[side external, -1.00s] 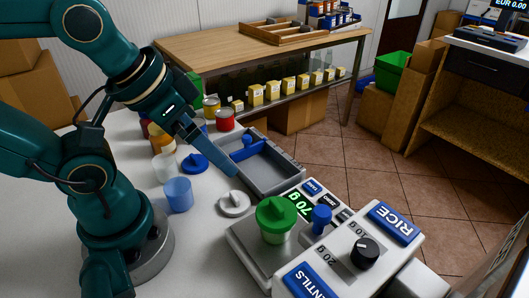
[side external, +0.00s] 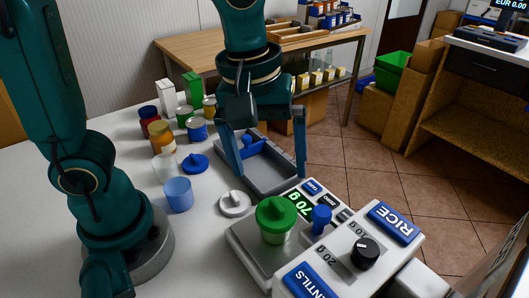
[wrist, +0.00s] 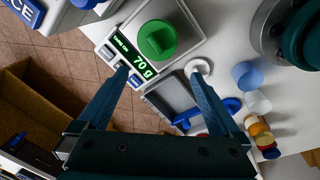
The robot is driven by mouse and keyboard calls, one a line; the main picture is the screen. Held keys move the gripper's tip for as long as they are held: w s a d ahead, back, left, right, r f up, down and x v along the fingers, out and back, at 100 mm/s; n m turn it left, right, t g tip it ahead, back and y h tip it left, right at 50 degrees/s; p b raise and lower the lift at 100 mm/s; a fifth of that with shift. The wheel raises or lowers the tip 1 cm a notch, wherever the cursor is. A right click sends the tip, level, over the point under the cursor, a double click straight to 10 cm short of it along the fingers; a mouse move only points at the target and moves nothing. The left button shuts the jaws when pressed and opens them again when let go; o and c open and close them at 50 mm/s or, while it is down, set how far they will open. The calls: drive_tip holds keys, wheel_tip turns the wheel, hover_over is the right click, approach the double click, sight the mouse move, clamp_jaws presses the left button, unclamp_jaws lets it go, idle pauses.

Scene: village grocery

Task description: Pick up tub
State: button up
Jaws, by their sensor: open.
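An open blue tub (side external: 179,195) and an open clear tub (side external: 164,168) stand on the white counter to the left. A white lid (side external: 235,203) and a blue lid (side external: 195,163) lie near them. My gripper (side external: 269,178) is open and empty, pointing down over the grey tray (side external: 262,190), behind the scale.
The scale display reads 70 g (side external: 299,203). Dispensers labelled RICE (side external: 393,222) and LENTILS (side external: 308,284) stand close to the tub's right and front. Several jars and cans (side external: 160,137) stand at the back left. A blue item (side external: 252,144) lies in the tray.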

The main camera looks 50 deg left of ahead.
sight(277, 205)
drive_tip(key=shift+m+g, duration=0.4)
drive_tip(key=shift+g, duration=0.3)
drive_tip(key=d+f, duration=0.3)
drive_tip(key=shift+s+f, duration=0.1)
drive_tip(key=shift+f, duration=0.1)
drive_tip(key=shift+s+f, duration=0.15)
drive_tip(key=shift+f, duration=2.55)
drive_tip(key=c, duration=1.3)
drive_tip(key=shift+o, duration=0.2)
drive_tip(key=shift+r, duration=0.1)
